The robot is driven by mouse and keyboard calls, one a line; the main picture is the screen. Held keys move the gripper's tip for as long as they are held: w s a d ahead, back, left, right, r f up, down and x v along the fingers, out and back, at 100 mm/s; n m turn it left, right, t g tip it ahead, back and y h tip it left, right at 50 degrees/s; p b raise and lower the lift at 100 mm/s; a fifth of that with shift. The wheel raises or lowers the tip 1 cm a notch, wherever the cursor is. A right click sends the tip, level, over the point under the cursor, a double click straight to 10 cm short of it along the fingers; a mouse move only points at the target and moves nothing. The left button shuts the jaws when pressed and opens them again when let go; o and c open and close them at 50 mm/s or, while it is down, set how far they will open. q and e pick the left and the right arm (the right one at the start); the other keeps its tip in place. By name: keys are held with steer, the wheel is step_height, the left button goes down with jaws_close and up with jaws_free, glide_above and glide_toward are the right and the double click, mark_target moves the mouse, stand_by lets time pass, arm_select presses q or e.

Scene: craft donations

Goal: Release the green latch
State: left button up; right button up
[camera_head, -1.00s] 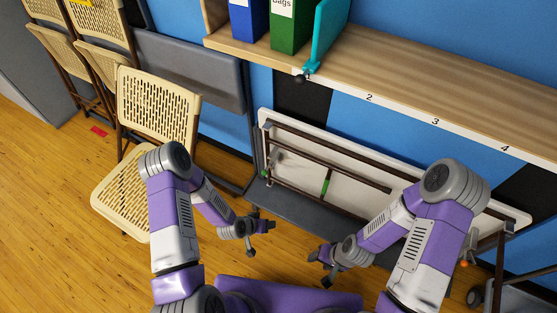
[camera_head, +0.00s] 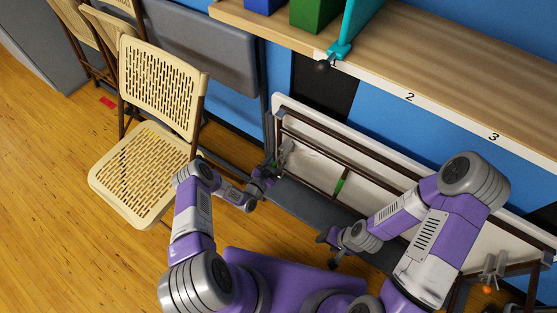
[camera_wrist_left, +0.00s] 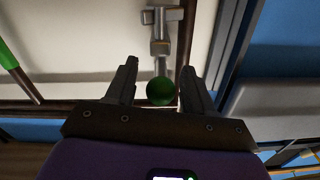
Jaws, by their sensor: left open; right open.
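The green latch knob (camera_wrist_left: 160,91) is a round ball at the end of a grey metal latch arm (camera_wrist_left: 160,47) on the folded table's underside. In the left wrist view it lies between the two fingers of my left gripper (camera_wrist_left: 158,75), which are open around it; I cannot tell whether they touch it. In the head view my left gripper (camera_head: 268,173) is at the left end of the folded table (camera_head: 315,162) and largely covers the latch. My right gripper (camera_head: 328,248) is open and empty, low in front of the folded table.
A green band (camera_head: 341,183) marks a brown table bar. An orange knob (camera_head: 487,289) is at the table's right end. Beige folding chairs (camera_head: 150,165) stand left of my left arm. A wooden shelf (camera_head: 420,65) with numbers overhangs the table.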

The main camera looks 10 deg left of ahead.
arm_select(q)
steer(key=shift+x, duration=1.1)
steer(key=shift+c, duration=0.3)
jaws_close()
steer(key=shift+a, duration=0.1)
